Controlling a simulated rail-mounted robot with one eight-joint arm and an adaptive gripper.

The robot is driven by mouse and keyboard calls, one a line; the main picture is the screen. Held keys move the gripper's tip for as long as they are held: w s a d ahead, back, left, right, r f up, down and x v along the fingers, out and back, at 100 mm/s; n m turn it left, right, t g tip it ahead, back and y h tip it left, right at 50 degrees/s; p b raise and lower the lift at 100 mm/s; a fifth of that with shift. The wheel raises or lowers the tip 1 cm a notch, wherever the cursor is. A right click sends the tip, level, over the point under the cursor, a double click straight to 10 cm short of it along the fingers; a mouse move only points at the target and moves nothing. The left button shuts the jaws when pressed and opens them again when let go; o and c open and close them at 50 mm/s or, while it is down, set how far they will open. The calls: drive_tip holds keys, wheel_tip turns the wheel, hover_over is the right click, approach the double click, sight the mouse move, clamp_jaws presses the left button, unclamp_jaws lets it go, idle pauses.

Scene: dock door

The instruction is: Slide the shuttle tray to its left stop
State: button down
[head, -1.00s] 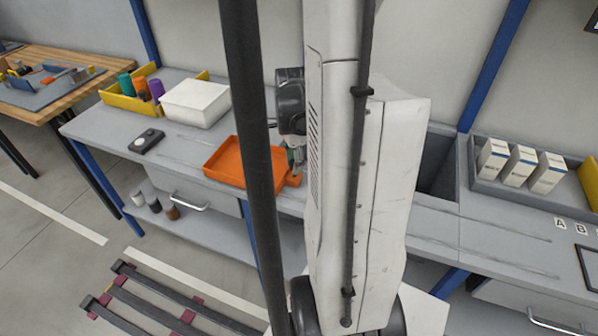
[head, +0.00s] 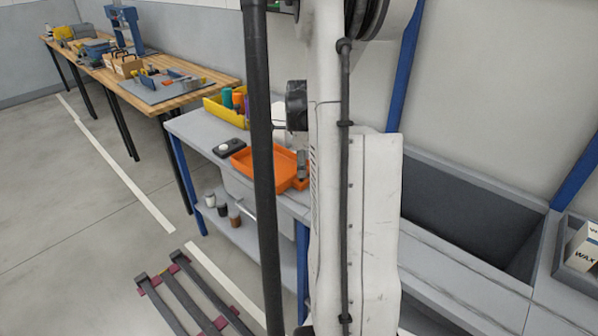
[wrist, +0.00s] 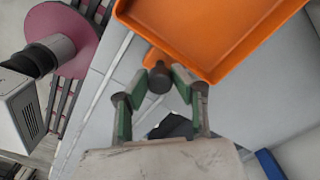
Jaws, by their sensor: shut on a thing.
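The orange shuttle tray (head: 262,166) lies flat and empty on the grey bench, close to a dark pad with a white round top (head: 229,147). Its near right corner is behind my arm. In the wrist view the tray (wrist: 205,35) fills the top right, with a small orange tab at its edge carrying a dark round knob (wrist: 158,79). My gripper (wrist: 160,76) is shut on that knob, one finger on each side. In the head view my gripper (head: 303,164) is partly hidden by my arm. I cannot make out the left stop.
A yellow bin (head: 214,108) with coloured cylinders stands at the bench's back left. A sunken grey basin (head: 470,225) opens at the right, with boxes (head: 582,245) beyond it. A wooden workbench (head: 205,84) stands farther left. A slatted pallet (head: 185,292) lies on the floor.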

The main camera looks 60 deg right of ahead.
drive_tip(key=shift+w+d, duration=0.1)
drive_tip(key=shift+w, duration=0.1)
drive_tip(key=c, duration=1.4)
unclamp_jaws()
drive_tip(key=shift+w, duration=0.1)
drive_tip(key=shift+c, duration=0.2)
wheel_tip(320, 180, up, 12)
